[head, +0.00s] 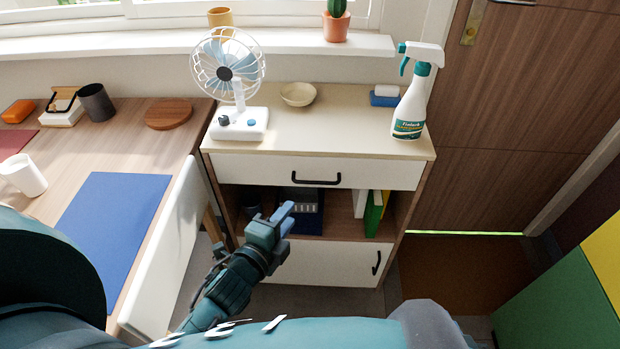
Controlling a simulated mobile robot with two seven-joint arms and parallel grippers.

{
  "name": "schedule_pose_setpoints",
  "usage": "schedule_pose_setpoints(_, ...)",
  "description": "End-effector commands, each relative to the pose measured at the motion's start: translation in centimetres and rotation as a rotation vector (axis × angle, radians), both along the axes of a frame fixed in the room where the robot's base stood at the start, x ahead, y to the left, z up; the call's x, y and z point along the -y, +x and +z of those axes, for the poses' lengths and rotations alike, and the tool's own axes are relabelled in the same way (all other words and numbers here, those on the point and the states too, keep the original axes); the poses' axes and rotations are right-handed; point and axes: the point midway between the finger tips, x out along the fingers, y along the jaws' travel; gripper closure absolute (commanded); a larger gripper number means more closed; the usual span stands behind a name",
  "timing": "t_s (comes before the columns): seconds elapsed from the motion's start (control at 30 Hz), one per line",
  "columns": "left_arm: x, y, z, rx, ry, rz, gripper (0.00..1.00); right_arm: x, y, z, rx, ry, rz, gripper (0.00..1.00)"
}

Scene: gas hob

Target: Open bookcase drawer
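The bookcase (330,140) is a low cabinet with a pale top. Its white drawer (250,170) sits just under the top and looks closed, with a black bar handle (316,184) in the middle. My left gripper (288,216) is in front of the open shelf, lower in the picture than the handle and a little to its left. It appears apart from the handle. I cannot tell whether its fingers are apart or together. My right gripper is not in view.
A fan (238,122), a bowl (298,94) and a spray bottle (411,100) stand on top. Books (373,212) are on the shelf, above a white door (335,262). A desk (60,150) and white chair back (165,250) flank the left. Floor shows at right.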

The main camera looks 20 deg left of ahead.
Motion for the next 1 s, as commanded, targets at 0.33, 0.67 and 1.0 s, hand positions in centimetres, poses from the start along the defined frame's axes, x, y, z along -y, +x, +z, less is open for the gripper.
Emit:
schedule_pose_setpoints(0.33, 0.7, 5.6, -1.0, 0.003, -0.001, 0.0, 0.69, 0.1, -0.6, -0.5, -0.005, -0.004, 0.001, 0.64)
schedule_pose_setpoints(0.67, 1.4, 11.2, -2.3, 0.0, -0.004, 0.0, 0.69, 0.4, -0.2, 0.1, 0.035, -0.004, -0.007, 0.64)
schedule_pose_setpoints(1.0, 1.6, 12.7, -2.5, 0.0, -0.002, -0.001, 0.69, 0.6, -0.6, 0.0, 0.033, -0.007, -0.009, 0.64)
